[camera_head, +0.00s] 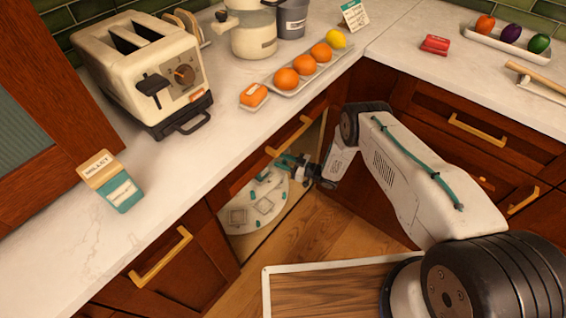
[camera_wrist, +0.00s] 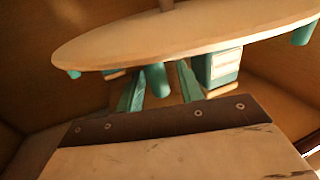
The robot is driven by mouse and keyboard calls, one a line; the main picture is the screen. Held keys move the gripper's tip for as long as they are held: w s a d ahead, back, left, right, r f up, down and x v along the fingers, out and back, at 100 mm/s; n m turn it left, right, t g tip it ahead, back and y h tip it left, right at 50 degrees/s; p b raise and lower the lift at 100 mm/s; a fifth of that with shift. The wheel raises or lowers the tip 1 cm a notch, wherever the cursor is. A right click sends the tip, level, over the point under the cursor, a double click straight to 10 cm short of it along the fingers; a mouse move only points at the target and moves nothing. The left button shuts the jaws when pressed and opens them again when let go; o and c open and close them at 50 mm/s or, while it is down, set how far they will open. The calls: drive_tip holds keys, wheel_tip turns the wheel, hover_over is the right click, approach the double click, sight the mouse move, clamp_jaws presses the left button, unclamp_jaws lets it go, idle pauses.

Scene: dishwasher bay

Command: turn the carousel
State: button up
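The carousel (camera_head: 238,217) is a pale round shelf low inside the open corner cabinet. In the wrist view its disc (camera_wrist: 200,38) crosses the top, and the picture seems upside down, with things on the disc hanging below it. My gripper (camera_head: 284,161) reaches into the cabinet over the carousel's far side. In the wrist view its teal fingers (camera_wrist: 159,70) stand apart, on either side of a teal peg (camera_wrist: 157,82) on the disc. Gaps show between peg and fingers, so it looks not gripped. A teal and white box (camera_wrist: 222,68) stands beside the right finger.
The countertop (camera_head: 230,150) edge and a drawer with a brass handle (camera_head: 290,136) lie above the opening. A toaster (camera_head: 145,72), a tray of oranges (camera_head: 305,72) and a carton (camera_head: 110,181) stand on the counter. Cabinet walls close around my gripper.

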drive_tip(key=shift+d, duration=0.3)
drive_tip(key=shift+s+d+f, duration=0.1)
drive_tip(key=shift+s+d, duration=0.05)
drive_tip(key=shift+d, duration=0.1)
drive_tip(key=v, duration=0.7)
